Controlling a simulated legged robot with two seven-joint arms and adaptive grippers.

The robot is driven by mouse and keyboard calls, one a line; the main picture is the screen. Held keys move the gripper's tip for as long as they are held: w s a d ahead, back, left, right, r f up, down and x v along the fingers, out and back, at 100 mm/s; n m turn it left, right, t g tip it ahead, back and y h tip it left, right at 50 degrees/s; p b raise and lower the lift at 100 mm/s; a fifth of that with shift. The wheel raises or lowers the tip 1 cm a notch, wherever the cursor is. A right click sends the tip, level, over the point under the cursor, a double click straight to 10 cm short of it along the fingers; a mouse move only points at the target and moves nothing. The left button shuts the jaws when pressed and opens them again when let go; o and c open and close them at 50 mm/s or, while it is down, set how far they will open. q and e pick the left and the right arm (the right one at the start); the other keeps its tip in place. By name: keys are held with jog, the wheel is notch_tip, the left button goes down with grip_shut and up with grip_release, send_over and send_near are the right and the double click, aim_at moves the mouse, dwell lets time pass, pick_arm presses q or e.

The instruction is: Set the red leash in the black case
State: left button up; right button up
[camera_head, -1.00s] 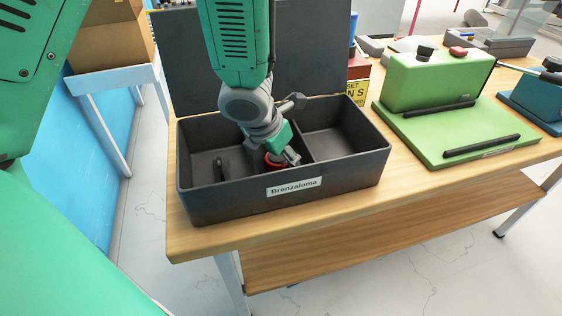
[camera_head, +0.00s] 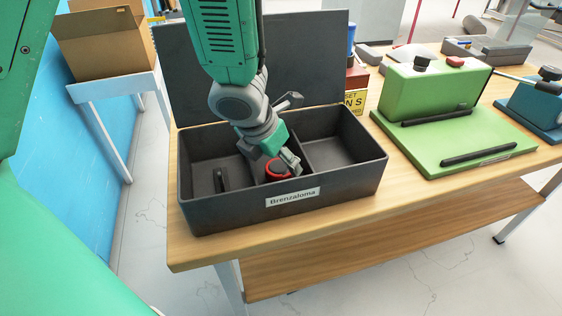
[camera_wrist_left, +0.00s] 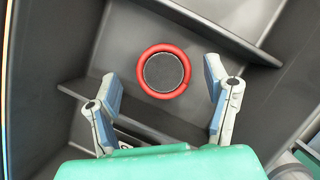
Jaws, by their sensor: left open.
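The black case (camera_head: 225,212) stands open on the table, labelled "Brenzaloma", with its lid up behind it. The red leash (camera_head: 277,170) is a round red ring inside the case, partly hidden by my gripper in the head view. In the left wrist view the red leash (camera_wrist_left: 164,72) shows whole, around a dark grey centre, near a divider (camera_wrist_left: 130,122). My left gripper (camera_head: 290,164) points down into the case above the leash. In the left wrist view its fingers (camera_wrist_left: 164,98) are spread wide, with nothing between them. My right gripper is not in view.
A dark upright piece (camera_head: 220,180) stands in the case's left compartment; the right compartment (camera_head: 335,150) looks empty. A green box on a green base (camera_head: 440,95) sits right of the case. A cardboard box (camera_head: 105,45) is at left.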

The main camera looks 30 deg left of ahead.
pick_arm(q)
jog(key=p+v, duration=0.3)
jog(key=v, duration=0.6)
jog(key=shift+f, duration=0.1)
